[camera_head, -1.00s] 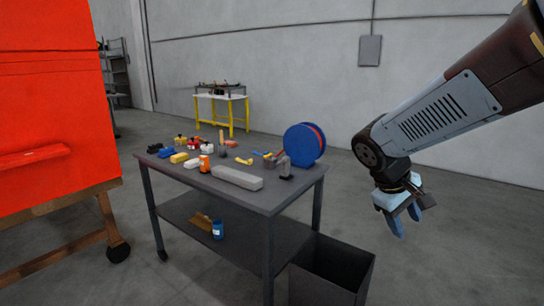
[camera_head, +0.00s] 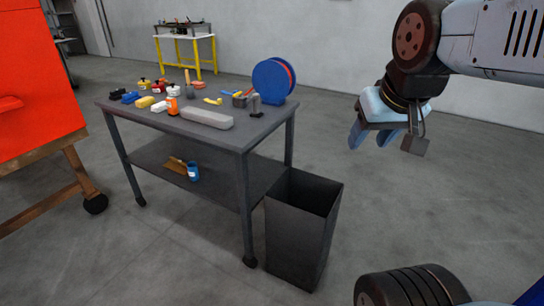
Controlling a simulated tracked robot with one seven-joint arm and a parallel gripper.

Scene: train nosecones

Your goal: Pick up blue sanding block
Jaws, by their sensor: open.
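A small dark-blue block (camera_head: 130,97), which looks like the blue sanding block, lies near the back left corner of the grey table (camera_head: 240,138). My gripper (camera_head: 372,138) is in the air to the right of the table, well apart from the blocks. Its light-blue fingers point down, open and empty.
An open dark bin (camera_head: 300,240) stands at the table's right front. An orange panel (camera_head: 40,90) stands left.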

